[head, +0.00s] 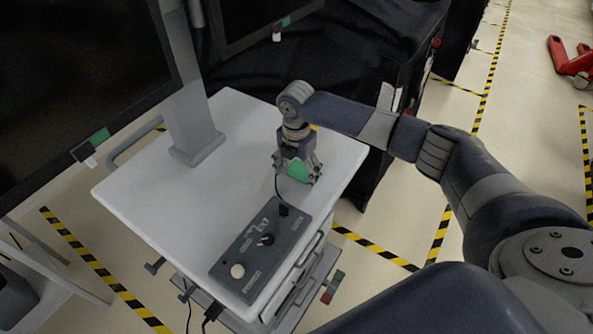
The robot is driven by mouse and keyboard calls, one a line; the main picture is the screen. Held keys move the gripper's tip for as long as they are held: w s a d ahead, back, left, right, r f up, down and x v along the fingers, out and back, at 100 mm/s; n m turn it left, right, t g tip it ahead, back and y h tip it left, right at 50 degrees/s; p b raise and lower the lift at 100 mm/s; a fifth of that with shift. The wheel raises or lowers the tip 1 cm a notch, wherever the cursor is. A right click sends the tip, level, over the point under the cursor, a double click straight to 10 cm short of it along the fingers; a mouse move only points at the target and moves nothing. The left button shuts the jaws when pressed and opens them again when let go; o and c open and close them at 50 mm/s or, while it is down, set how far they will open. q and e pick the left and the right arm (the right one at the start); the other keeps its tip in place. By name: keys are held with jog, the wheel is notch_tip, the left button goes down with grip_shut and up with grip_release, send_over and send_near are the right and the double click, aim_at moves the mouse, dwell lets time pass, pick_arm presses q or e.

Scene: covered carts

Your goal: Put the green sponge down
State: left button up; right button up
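The green sponge (298,170) shows between the fingers of my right gripper (298,175), which points down over the white cart top (150,190). The fingers are closed on the sponge's sides. The sponge is at or just above the cart top; I cannot tell whether it touches. The gripper partly hides the sponge. My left gripper is out of view.
A grey monitor post (190,110) stands at the back left. The cart top's left part is clear. Black covered carts (340,60) stand behind.

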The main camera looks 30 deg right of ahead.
aim_at(297, 172)
jog(key=shift+r, duration=0.3)
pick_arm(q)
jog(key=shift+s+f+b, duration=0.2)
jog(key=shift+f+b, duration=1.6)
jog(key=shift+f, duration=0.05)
pick_arm(e)
notch_tip(297, 172, up, 12)
jog(key=shift+f, duration=0.2)
